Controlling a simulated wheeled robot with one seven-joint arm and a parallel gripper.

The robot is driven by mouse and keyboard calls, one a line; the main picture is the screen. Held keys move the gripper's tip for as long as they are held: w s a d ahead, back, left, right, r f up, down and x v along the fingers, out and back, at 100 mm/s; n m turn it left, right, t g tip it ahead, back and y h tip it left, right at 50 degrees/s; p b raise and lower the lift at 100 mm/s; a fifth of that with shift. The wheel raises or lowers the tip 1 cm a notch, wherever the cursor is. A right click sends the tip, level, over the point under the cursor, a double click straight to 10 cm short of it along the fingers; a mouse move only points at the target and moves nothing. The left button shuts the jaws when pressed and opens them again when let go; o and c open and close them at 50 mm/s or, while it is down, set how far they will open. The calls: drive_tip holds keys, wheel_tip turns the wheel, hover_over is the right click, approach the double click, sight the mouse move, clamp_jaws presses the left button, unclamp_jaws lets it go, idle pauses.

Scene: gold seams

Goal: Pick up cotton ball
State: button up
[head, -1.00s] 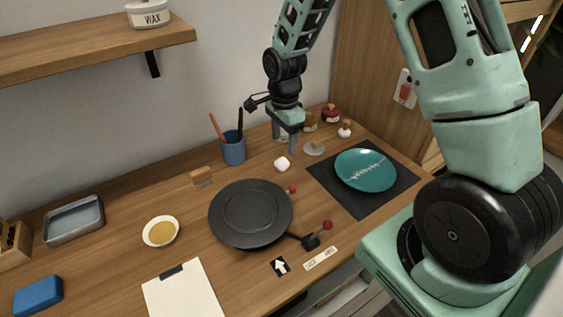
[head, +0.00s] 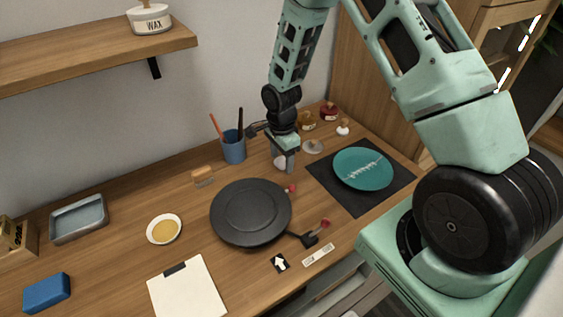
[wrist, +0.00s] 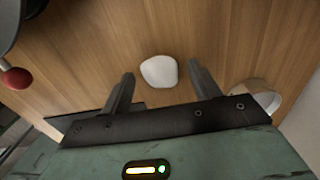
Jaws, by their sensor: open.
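The white cotton ball (wrist: 159,71) lies on the wooden table, just beyond the fingertips in the wrist view and centred between them. In the head view the cotton ball (head: 279,162) is partly hidden behind my gripper (head: 287,165). In the wrist view my gripper (wrist: 160,80) is open and empty, with one finger to each side of the ball's line. The fingers appear apart from the ball.
A black round turntable (head: 251,212) with red-knobbed levers stands left of the gripper. A teal plate (head: 363,169) lies on a dark mat (head: 328,181) to the right. A blue cup (head: 233,147) with tools and several small jars stand behind.

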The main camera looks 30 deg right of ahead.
sight(282, 159)
drive_tip(key=c, duration=1.1)
drive_tip(key=shift+o, duration=0.2)
wheel_tip(282, 159, up, 10)
drive_tip(key=b, duration=0.2)
drive_tip(key=shift+o, duration=0.3)
